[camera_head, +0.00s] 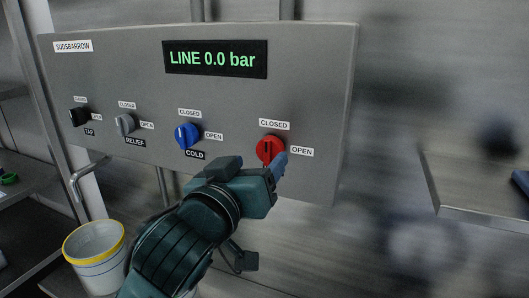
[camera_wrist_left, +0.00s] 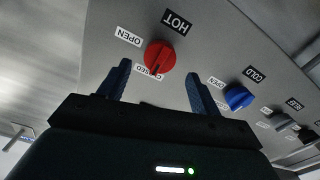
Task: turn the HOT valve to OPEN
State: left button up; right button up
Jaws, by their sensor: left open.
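The HOT valve is a red round knob (camera_head: 268,148) at the right end of the grey panel, between a CLOSED label above and an OPEN label to its right. A dark pointer mark on it points toward CLOSED. It also shows in the left wrist view (camera_wrist_left: 160,55), where the HOT label (camera_wrist_left: 177,22) is readable; that label is hidden in the head view. My left gripper (camera_head: 268,172) is open just in front of the knob. In the wrist view its two fingers stand apart, either side of the knob's near edge, with no clear contact. My right gripper is not in view.
The blue COLD knob (camera_head: 187,136), grey RELIEF knob (camera_head: 125,124) and black TAP knob (camera_head: 79,117) sit left on the panel. A display (camera_head: 216,59) reads LINE 0.0 bar. A bucket (camera_head: 95,262) stands lower left; a metal shelf (camera_head: 478,215) is at right.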

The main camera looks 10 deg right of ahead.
aim_at(267, 151)
pick_arm(q)
jog(key=shift+x, duration=2.2)
jog(key=shift+s, duration=0.1)
jog(key=c, duration=1)
